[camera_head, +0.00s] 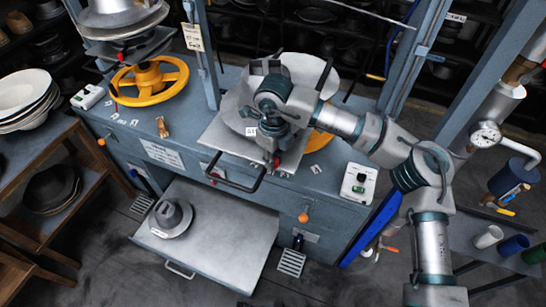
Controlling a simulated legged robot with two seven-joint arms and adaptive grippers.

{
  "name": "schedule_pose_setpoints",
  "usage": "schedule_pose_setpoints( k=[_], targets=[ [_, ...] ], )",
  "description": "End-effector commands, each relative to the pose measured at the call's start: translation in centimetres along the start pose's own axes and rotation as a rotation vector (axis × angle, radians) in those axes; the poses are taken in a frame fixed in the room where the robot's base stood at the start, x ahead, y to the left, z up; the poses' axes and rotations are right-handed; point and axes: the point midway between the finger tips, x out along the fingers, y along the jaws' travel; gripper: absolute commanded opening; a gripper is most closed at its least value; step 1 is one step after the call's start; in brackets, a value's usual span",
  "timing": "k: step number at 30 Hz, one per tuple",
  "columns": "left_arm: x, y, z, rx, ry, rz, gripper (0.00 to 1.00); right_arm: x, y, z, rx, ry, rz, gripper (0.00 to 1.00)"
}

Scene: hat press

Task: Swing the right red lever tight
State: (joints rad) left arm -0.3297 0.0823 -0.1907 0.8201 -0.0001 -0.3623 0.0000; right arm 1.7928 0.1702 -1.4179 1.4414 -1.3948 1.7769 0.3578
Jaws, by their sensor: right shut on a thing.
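The right red lever (277,163) shows as a small red piece at the front of the right press, by the plate's front edge. My right arm reaches in from the right over the bench. My right gripper (273,148) points down at the lever and is shut on it. The gripper and wrist hide most of the lever, so its exact angle cannot be told. My left gripper is not in view.
A metal plate with a black handle (234,183) sits beside the gripper. A yellow handwheel (150,80) stands on the left. Blue-grey posts (413,55) rise behind my arm. A hat form (171,217) rests on the lower shelf (225,245). A control box (359,182) is at right.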

Motion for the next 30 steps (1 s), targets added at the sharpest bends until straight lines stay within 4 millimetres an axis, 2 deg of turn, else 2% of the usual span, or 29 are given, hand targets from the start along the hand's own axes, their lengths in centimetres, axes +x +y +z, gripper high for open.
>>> schedule_pose_setpoints(
  k=[11, 12, 13, 23, 26, 30],
  targets=[
    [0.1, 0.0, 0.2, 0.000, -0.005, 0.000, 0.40, 0.3, 0.2, -0.1, -0.001, 0.010, 0.004, 0.00],
    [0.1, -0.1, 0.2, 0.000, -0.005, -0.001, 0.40, 0.3, 0.2, -0.1, -0.001, 0.010, 0.004, 0.29],
    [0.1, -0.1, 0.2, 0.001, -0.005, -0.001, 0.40, 0.3, 0.2, -0.1, 0.000, 0.009, 0.004, 0.32],
    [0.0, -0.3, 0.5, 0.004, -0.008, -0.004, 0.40, -0.1, 0.1, 0.2, 0.002, 0.004, 0.001, 0.32],
    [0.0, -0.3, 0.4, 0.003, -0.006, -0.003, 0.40, -1.2, 0.1, 0.2, 0.004, 0.003, -0.001, 0.32],
    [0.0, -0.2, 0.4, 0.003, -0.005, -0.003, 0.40, -4.1, 0.1, 0.2, 0.002, 0.002, -0.001, 0.32]
  ],
)
